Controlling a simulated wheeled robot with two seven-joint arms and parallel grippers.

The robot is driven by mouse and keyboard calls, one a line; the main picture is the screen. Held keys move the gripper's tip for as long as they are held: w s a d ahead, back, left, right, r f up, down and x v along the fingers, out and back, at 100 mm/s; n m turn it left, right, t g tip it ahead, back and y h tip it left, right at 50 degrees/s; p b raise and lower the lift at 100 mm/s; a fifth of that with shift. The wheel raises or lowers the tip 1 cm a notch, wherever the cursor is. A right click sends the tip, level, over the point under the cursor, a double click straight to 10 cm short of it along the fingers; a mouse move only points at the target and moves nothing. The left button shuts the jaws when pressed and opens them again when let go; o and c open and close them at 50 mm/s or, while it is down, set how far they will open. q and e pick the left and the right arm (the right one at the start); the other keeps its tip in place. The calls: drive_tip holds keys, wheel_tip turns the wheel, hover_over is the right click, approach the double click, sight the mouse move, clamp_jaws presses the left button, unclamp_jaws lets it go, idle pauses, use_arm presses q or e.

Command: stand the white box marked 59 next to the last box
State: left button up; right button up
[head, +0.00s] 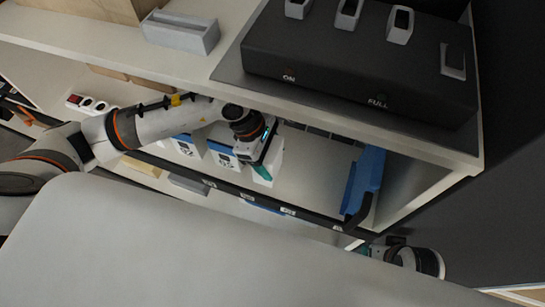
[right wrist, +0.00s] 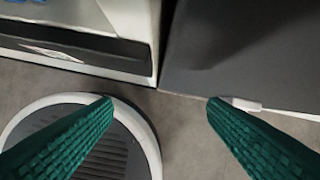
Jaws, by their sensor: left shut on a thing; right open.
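My left gripper (head: 268,158) reaches into the shelf below the top board, its teal fingers partly hidden by the wrist. It is shut on a white box (head: 262,179), which is upright at the right end of a short row. I cannot read its number. Just left of it stand a white box with a blue print (head: 221,158) and another such box (head: 184,146). I cannot tell if the held box touches its neighbour or the shelf. My right gripper (right wrist: 160,103) is open and empty, pointing down at the floor in the right wrist view.
The shelf (head: 318,172) is free right of the row, up to a blue upright divider (head: 364,180). A dark strip with labels (head: 287,211) edges the front. Above, the top board holds a dark panel (head: 360,75) and a grey tray (head: 180,33).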

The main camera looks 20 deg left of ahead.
sight(219, 135)
use_arm(q)
drive_tip(key=shift+w, duration=0.65)
drive_tip(key=shift+f+b, duration=0.3)
drive_tip(key=shift+f, duration=1.45)
use_arm(e)
drive_tip(key=shift+v, duration=1.25)
drive_tip(key=shift+w, duration=0.1)
use_arm(q)
drive_tip(key=o, duration=1.1)
use_arm(e)
drive_tip(key=shift+d+r, duration=0.1)
drive_tip(key=shift+r, duration=0.05)
drive_tip(key=shift+r, duration=0.1)
use_arm(q)
drive_tip(key=p+v, duration=0.1)
drive_tip(key=v, duration=0.3)
drive_tip(key=shift+a+r, duration=0.1)
drive_tip(key=shift+r, duration=0.25)
drive_tip(key=a, duration=1.2)
drive_tip(key=shift+w+r+b, duration=0.1)
drive_tip(key=shift+w+b, duration=0.05)
drive_tip(key=shift+b, duration=0.15)
use_arm(e)
drive_tip(key=shift+x, duration=1)
